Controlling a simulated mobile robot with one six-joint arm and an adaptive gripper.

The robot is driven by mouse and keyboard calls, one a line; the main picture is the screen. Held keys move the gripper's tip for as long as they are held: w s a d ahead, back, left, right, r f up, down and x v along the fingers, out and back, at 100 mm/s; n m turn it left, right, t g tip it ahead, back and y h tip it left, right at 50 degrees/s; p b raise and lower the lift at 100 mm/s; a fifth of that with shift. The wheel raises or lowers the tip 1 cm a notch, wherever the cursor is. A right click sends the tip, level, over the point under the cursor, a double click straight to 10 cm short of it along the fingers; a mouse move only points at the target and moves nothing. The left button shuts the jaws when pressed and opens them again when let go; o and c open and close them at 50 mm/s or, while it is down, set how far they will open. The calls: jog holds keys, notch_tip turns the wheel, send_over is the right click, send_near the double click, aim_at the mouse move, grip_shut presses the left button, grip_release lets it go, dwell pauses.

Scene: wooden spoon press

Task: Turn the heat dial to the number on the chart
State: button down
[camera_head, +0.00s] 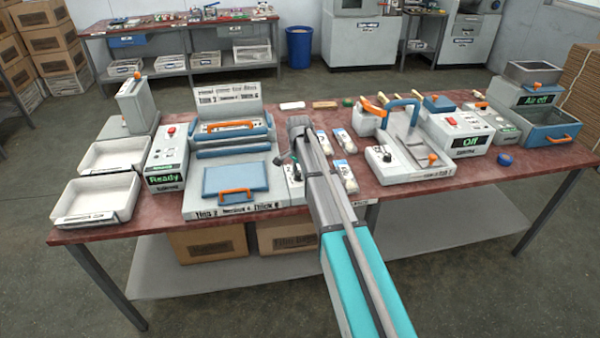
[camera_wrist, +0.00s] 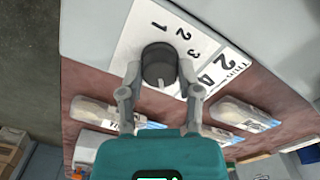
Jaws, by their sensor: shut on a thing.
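The heat dial (camera_wrist: 158,66) is a dark round knob on a white plate (camera_wrist: 128,42) in the wrist view. The numbers 1, 2 and 3 show around its upper right side. A small pale mark shows low on the knob; I cannot tell the exact setting. My gripper (camera_wrist: 160,74) is shut on the dial, one grey finger on each side. In the head view the front label (camera_head: 238,210) reads Thin, Medium and Thick with small numbers; my arm hides the dial there.
The press with a blue plate (camera_head: 235,178) and orange handle stands left of my arm. Wrapped spoon packs (camera_head: 345,142) lie to its right. A box showing "Ready" (camera_head: 165,178) is at left, and one showing "Off" (camera_head: 470,141) at right.

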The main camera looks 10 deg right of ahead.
jog(key=m, duration=0.5)
jog(key=shift+m, duration=0.4)
jog(key=shift+c, duration=1.5)
grip_release()
jog(key=shift+r, duration=0.15)
